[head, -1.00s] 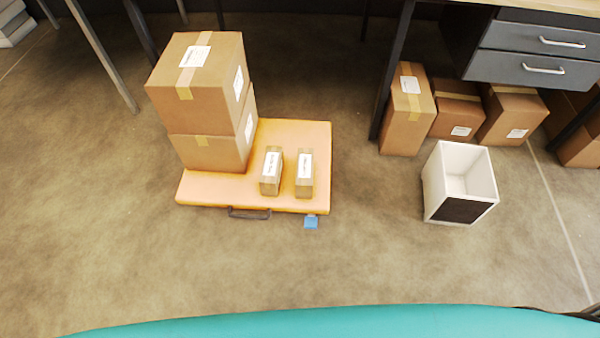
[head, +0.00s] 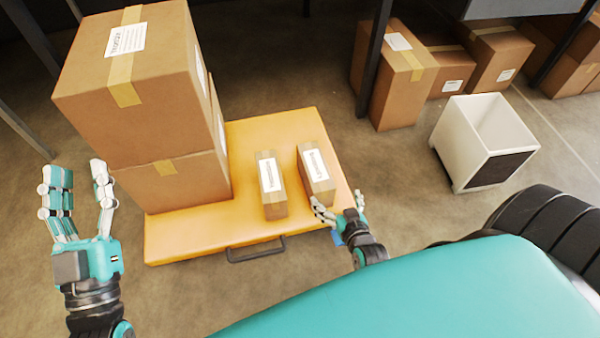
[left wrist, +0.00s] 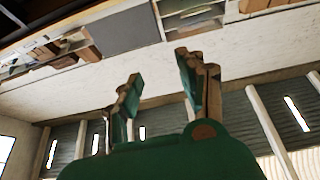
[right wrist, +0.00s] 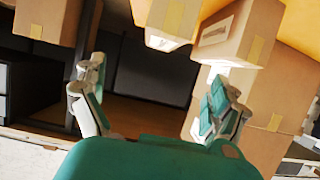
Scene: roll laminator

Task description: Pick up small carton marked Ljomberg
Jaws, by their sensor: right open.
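Two small cartons with white labels lie on the orange platform: a left one (head: 271,200) and a right one (head: 316,178). The label print is too small to read, so I cannot tell which is marked Ljomberg. My right gripper (head: 338,203) is open at the near end of the right carton, its fingers in front of that end. In the right wrist view its fingers (right wrist: 153,98) are apart with nothing between them; two small cartons (right wrist: 230,35) (right wrist: 168,18) show beyond the tips. My left gripper (head: 77,172) is open and empty, left of the large boxes.
Two large boxes (head: 160,110) are stacked on the platform (head: 180,240), left of the small cartons. A black handle (head: 256,250) is on its near edge. A white bin (head: 465,145) stands to the right. More boxes (head: 400,85) stand behind, by a dark table leg (head: 374,60).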

